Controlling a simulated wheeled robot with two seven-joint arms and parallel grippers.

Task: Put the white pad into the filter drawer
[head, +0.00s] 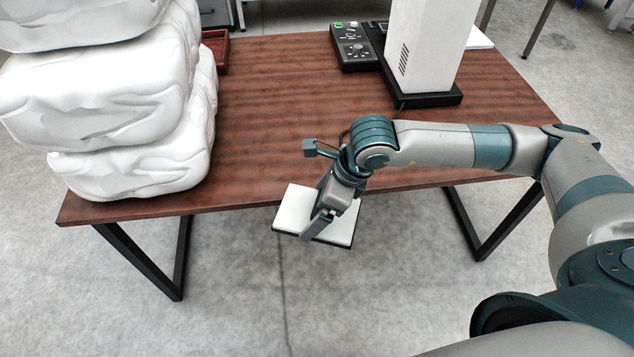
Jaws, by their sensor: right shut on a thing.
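The white pad (295,207) is a flat, pale square with a dark lower edge. It is in front of the table's front edge, near the middle of the head view. My right gripper (318,226) is shut on it, with a finger lying across its upper face. The gripper and wrist hide part of the pad. I cannot tell whether the dark edge belongs to the pad or to something under it. I cannot make out a filter drawer for certain. My left gripper is not in view.
A brown wooden table (270,105) stands on black legs. A stack of white, lumpy bags (130,150) fills its left side. A white upright housing (425,45) on a black base and a control box (354,50) stand at the back right. The tabletop's middle is clear.

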